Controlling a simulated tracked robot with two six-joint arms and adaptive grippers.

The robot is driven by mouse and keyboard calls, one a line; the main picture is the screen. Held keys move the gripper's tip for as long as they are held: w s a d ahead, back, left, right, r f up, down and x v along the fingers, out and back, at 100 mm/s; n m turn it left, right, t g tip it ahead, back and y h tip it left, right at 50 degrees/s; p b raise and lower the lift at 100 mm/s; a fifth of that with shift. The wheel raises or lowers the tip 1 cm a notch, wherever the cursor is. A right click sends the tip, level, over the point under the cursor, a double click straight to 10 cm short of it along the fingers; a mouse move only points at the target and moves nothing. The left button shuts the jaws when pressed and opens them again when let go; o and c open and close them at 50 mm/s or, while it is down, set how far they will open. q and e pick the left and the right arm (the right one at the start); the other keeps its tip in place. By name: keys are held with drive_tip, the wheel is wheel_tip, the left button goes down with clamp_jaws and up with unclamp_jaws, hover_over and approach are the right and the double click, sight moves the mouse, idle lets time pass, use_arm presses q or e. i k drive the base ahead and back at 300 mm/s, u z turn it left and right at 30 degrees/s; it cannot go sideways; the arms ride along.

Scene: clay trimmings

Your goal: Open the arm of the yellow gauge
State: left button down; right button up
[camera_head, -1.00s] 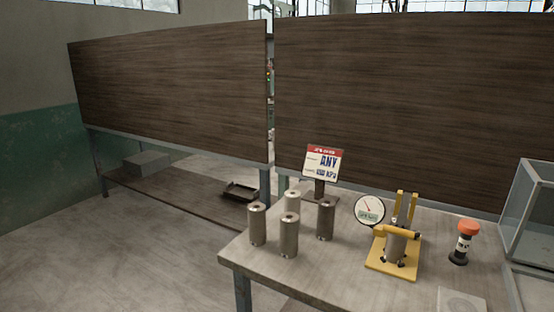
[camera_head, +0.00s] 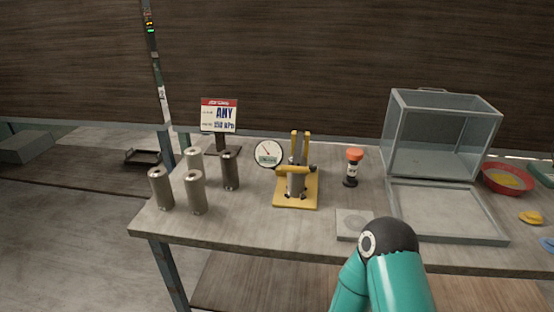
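The yellow gauge (camera_head: 283,199) stands near the middle of the table. It has a flat yellow base, upright yellow posts at the back and a round white dial (camera_head: 268,154) on its left. Its yellow arm (camera_head: 294,169) lies roughly level across the top of a grey metal cylinder (camera_head: 296,184) standing on the base. Whether the arm touches the cylinder I cannot tell. A teal link of one of my arms rises from the bottom edge, in front of the table. Neither of my grippers shows.
Several metal cylinders (camera_head: 195,192) stand left of the gauge, before a sign (camera_head: 219,115). A grey plate (camera_head: 354,223), a glass case (camera_head: 440,135), a tray (camera_head: 447,238) and a red bowl (camera_head: 508,179) lie further right.

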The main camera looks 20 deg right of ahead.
sight(295, 168)
drive_tip(key=z, duration=1.5)
drive_tip(key=i, duration=0.1)
drive_tip(key=u, duration=2.55)
drive_tip(key=k, duration=1.25)
drive_tip(key=z, duration=1)
drive_tip(key=i, duration=1)
drive_tip(key=u, duration=0.1)
